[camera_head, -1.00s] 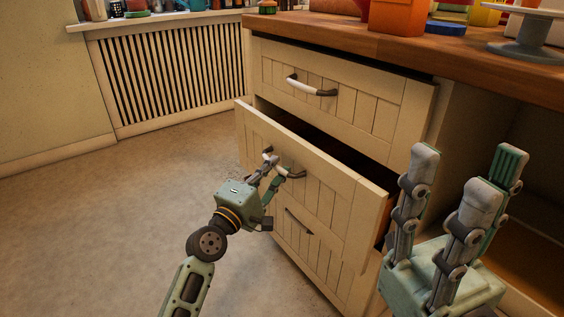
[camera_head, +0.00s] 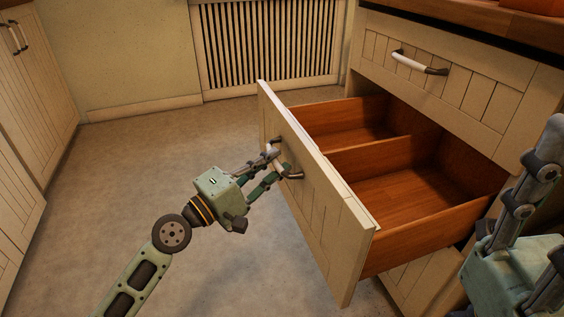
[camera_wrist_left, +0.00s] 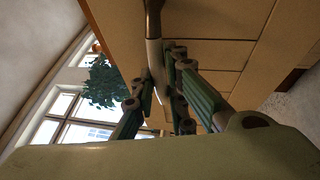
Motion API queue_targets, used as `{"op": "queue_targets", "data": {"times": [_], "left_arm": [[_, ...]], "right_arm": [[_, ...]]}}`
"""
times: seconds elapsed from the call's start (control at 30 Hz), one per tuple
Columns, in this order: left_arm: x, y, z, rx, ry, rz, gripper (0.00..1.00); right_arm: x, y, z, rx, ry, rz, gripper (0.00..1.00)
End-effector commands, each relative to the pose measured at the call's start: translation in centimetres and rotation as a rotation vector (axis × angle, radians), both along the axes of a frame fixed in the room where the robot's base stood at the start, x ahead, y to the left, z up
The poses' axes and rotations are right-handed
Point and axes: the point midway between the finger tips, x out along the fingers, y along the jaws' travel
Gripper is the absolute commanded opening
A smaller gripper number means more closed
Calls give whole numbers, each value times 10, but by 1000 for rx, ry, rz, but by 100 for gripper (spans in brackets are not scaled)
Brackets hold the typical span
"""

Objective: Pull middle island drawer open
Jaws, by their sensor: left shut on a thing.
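The middle island drawer (camera_head: 326,222) stands far out from the island in the head view. Its wooden inside, with a divider (camera_head: 368,156), is visible and looks empty. My left gripper (camera_head: 277,164) is shut on the drawer's handle (camera_head: 290,172) at the front panel. In the left wrist view the fingers (camera_wrist_left: 158,95) close around the white and dark handle (camera_wrist_left: 154,55). My right gripper (camera_head: 540,185) is at the right edge, only partly in view, apart from the drawer; its fingertips are cut off.
The upper drawer (camera_head: 470,85) above is closed, with its own handle (camera_head: 419,62). A lower drawer front (camera_head: 425,280) shows below. Cabinets (camera_head: 30,110) stand at the left and a slatted radiator cover (camera_head: 265,45) at the back. The floor (camera_head: 150,170) between is clear.

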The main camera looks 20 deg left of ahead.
Motion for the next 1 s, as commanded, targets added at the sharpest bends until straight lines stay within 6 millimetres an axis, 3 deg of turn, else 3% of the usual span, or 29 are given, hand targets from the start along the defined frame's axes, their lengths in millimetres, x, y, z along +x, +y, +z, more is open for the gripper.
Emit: {"op": "queue_targets", "data": {"times": [0.33,0.37,0.57,1.0], "left_arm": [[-1,0,-1,6,1,-1,0],[-1,0,-1,6,1,-1,15],[0,0,-1,3,1,0,32],[-8,6,-3,1,3,1,32]], "right_arm": [[0,0,0,0,0,0,40],[0,0,0,0,0,0,40],[0,0,0,0,-1,1,40],[0,0,0,3,-1,0,40]]}}
